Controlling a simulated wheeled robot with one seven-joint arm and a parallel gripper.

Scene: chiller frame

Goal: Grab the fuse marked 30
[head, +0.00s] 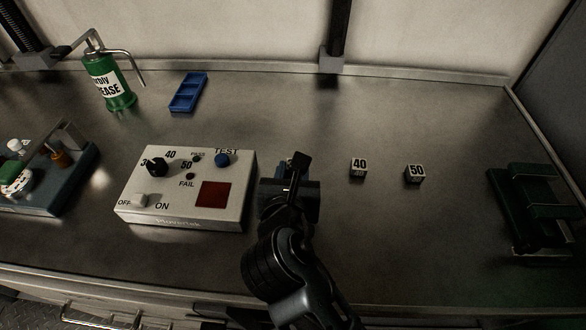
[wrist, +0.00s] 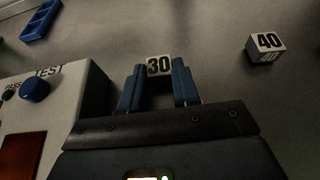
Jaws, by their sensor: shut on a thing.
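The fuse marked 30 (wrist: 159,65) is a small pale block with a black number on its top. In the wrist view it sits between the blue fingertips of my gripper (wrist: 159,84), which is shut on it. I cannot tell whether it still touches the bench. In the head view my gripper (head: 288,165) is right of the tester box, and my arm hides most of the fuse. The fuse marked 40 (head: 358,168) and the fuse marked 50 (head: 414,174) stand apart to the right. The 40 fuse also shows in the wrist view (wrist: 267,47).
The white tester box (head: 185,212) with a dial, buttons and a red window stands close left of my gripper. A blue tray (head: 188,92) and a green grease can (head: 109,82) are behind. A green rack (head: 545,215) stands far right. The bench behind the fuses is clear.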

